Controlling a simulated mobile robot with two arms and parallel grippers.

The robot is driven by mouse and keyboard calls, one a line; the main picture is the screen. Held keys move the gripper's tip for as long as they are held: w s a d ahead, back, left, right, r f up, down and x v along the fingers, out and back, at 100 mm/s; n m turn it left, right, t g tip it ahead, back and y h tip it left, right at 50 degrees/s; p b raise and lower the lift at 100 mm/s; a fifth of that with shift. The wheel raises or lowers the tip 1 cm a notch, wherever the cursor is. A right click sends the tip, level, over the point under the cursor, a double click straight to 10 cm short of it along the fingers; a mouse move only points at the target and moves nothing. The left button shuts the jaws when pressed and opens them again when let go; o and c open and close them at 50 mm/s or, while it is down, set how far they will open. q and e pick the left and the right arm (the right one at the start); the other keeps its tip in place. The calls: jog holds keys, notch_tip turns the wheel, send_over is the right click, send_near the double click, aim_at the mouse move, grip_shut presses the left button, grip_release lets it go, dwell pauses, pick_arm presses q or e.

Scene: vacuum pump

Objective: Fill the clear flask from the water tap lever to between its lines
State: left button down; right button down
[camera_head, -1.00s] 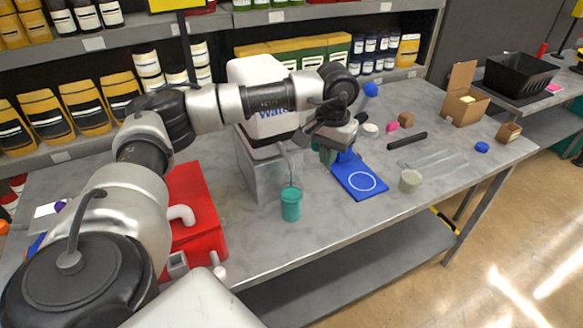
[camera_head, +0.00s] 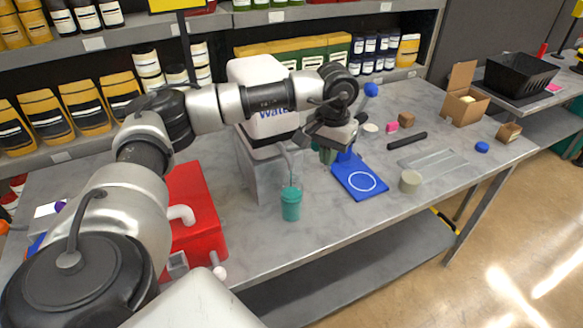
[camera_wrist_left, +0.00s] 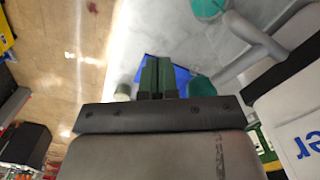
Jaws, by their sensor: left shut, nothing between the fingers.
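The white water container (camera_head: 262,105) with a "Water" label stands on a grey block, and its grey spout (camera_head: 288,160) bends down over the table. A teal vessel (camera_head: 291,206) stands upright below the spout; no water level or lines can be made out on it. My left gripper (camera_head: 325,156) is right of the spout, apart from the teal vessel, near the blue mat. In the left wrist view its green fingers (camera_wrist_left: 158,62) are together and empty. A teal rounded piece (camera_wrist_left: 201,86) shows beside them; I cannot tell if it is the lever.
The blue mat (camera_head: 372,191) with a white ring lies right of my gripper. Beyond it are a beige cup (camera_head: 410,181), a clear flat tray (camera_head: 437,163) and a black bar (camera_head: 407,140). A red box (camera_head: 196,205) stands at left. The front table middle is clear.

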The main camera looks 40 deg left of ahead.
pick_arm(q)
jog(key=shift+a, duration=0.1)
jog(key=a, duration=0.1)
jog(key=w+a, duration=0.2)
jog(key=a, duration=0.1)
jog(key=shift+s+r, duration=0.2)
jog(key=shift+r, duration=0.1)
jog(key=s+d+r+p, duration=0.1)
jog(key=d+r+p, duration=0.2)
jog(key=r, duration=0.2)
jog(key=shift+s+d+r, duration=0.2)
jog(key=shift+d, duration=0.15)
dwell(0.4)
